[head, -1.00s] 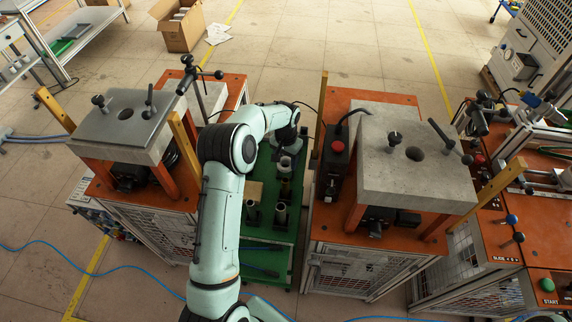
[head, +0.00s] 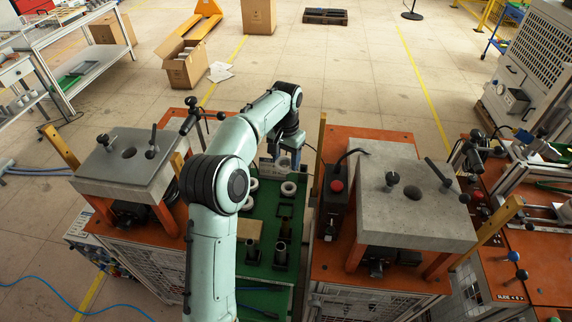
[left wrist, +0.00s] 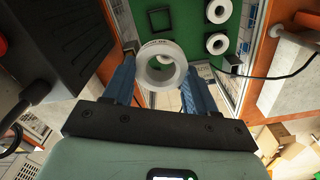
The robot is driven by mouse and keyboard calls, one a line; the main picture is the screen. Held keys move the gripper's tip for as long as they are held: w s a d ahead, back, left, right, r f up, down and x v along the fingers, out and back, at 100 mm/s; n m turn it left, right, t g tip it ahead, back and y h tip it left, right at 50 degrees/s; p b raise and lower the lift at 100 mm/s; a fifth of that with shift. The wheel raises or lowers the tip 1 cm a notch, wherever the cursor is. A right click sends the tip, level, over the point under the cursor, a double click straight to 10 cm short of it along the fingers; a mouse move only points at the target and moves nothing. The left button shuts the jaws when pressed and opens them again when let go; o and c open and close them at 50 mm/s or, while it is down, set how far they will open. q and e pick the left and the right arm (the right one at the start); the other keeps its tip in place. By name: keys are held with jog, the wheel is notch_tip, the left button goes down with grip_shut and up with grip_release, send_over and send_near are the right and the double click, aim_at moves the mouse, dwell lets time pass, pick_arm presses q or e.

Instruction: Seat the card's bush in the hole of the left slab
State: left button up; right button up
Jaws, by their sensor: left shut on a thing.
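My left gripper (head: 291,150) hangs above the far end of the green tray. In the left wrist view its two blue fingers (left wrist: 160,72) are shut on a white ring-shaped bush (left wrist: 162,48) with dark marking on its rim. The held bush cannot be made out in the head view. The left slab (head: 108,170) is a grey plate on an orange stand, with a round dark hole (head: 129,152) near its middle. A pale card (head: 273,171) stands at the far end of the tray, partly behind my gripper; its print is unreadable. My right gripper is out of view.
The green tray (head: 262,212) holds other white rings (head: 288,188) and dark upright posts. Black-knobbed clamps (head: 151,142) stand on the left slab beside the hole. The right slab (head: 440,225) and a box with a red button (head: 336,186) lie to the right.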

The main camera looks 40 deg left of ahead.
pick_arm(q)
jog(key=shift+r, duration=2.65)
